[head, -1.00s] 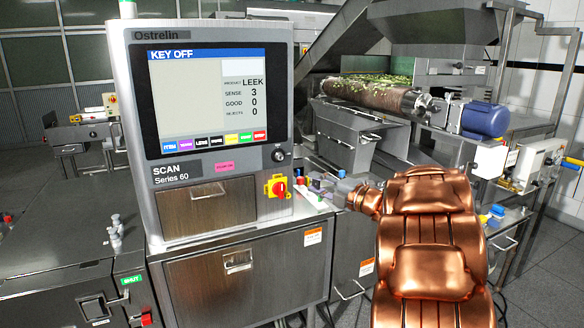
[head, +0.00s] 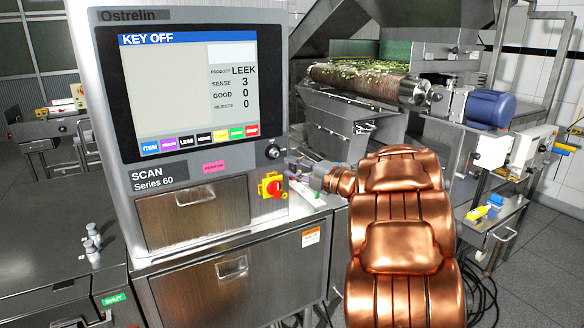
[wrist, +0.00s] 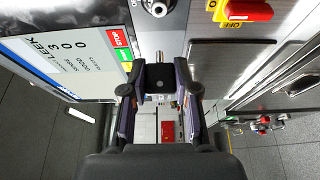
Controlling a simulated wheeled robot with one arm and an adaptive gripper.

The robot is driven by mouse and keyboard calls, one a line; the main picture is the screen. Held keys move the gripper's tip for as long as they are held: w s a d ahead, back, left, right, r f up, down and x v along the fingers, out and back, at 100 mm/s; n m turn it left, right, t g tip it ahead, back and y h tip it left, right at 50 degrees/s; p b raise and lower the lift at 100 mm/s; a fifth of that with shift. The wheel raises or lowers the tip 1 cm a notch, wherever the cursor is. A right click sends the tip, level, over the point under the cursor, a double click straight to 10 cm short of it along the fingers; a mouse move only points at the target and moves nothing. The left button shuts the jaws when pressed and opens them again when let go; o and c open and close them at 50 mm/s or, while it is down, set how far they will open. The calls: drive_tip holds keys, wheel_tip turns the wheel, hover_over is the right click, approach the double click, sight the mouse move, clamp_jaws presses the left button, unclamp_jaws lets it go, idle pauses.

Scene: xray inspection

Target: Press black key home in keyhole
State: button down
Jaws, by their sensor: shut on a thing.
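The Ostrelin scan machine (head: 165,195) stands to the left, its screen (head: 190,90) reading KEY OFF. The round keyhole (head: 272,152) is on its front, below the screen's right corner. It also shows at the top of the wrist view (wrist: 157,6). My gripper (head: 296,166) is just right of and slightly below the keyhole. In the wrist view my gripper (wrist: 160,85) is shut on the black key (wrist: 160,80). The key's silver shaft (wrist: 161,60) points up the picture towards the keyhole, with a visible gap between them. In the head view the key is too small to make out.
A red and yellow rotary switch (head: 271,185) sits close below the keyhole and shows at the wrist view's top right (wrist: 247,10). A steel drawer (head: 195,215) is below the screen. A conveyor with green scraps (head: 360,75) and a blue motor (head: 490,108) are behind at right.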

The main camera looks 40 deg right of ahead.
sight(274, 155)
drive_tip(key=shift+d, duration=0.15)
drive_tip(key=shift+w, duration=1.45)
drive_tip(key=w, duration=0.3)
drive_tip(key=shift+d, duration=0.2)
drive_tip(key=shift+b, duration=0.7)
drive_tip(key=shift+w, duration=0.95)
idle(0.9)
drive_tip(key=shift+w+d+r+b, duration=0.1)
drive_tip(key=shift+w+b, duration=0.15)
drive_tip(key=shift+b, duration=0.15)
idle(2.2)
drive_tip(key=c, duration=0.8)
unclamp_jaws()
drive_tip(key=shift+w, duration=0.1)
